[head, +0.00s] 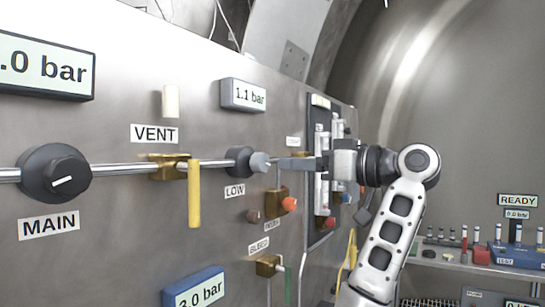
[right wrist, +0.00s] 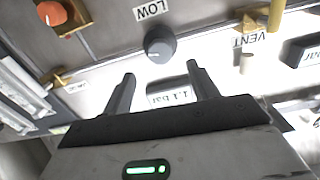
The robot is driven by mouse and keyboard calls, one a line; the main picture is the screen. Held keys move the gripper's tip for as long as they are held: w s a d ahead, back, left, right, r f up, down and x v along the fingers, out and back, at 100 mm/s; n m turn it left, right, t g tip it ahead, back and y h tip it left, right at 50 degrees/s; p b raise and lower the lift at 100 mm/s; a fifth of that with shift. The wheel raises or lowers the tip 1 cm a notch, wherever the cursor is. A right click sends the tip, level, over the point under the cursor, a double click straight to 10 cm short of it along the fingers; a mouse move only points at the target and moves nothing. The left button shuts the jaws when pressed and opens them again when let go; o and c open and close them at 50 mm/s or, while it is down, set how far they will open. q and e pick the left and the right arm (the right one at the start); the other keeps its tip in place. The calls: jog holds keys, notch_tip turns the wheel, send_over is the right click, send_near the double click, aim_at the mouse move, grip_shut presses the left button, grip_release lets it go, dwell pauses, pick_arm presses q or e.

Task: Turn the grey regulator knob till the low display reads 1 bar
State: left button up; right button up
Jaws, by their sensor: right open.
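The grey regulator knob (head: 260,161) sits on a black round body on the steel panel, above the LOW label (head: 235,191). The low display (head: 243,95) above it reads 1.1 bar. My right gripper (head: 284,163) comes in from the right with its fingers pointing at the knob. In the right wrist view the fingers (right wrist: 160,72) are spread and empty. The knob (right wrist: 160,42) shows just beyond the fingertips, lined up with the gap; I see no contact. The low display (right wrist: 170,97) appears upside down between the fingers. My left gripper is out of view.
A black MAIN knob (head: 54,174) and a brass VENT valve with a yellow lever (head: 194,193) are to the left along the pipe. A brass valve with a red knob (head: 289,204) lies below right of the grey knob. A READY sign (head: 517,200) stands far right.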

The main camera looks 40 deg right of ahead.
aim_at(265, 164)
jog(key=p+x, duration=0.1)
jog(key=x, duration=0.4)
jog(key=shift+w+a, duration=0.2)
jog(key=shift+w, duration=0.15)
jog(key=shift+w+a, duration=0.15)
jog(key=shift+w, duration=0.3)
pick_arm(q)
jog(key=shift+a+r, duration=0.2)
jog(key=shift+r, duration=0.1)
pick_arm(e)
jog(key=c, duration=1)
jog(key=shift+f+n+b, duration=0.2)
jog(key=shift+n+b, duration=0.3)
jog(key=shift+n, duration=0.1)
jog(key=shift+r, duration=0.2)
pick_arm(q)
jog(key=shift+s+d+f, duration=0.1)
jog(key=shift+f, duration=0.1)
pick_arm(e)
jog(key=o, duration=1)
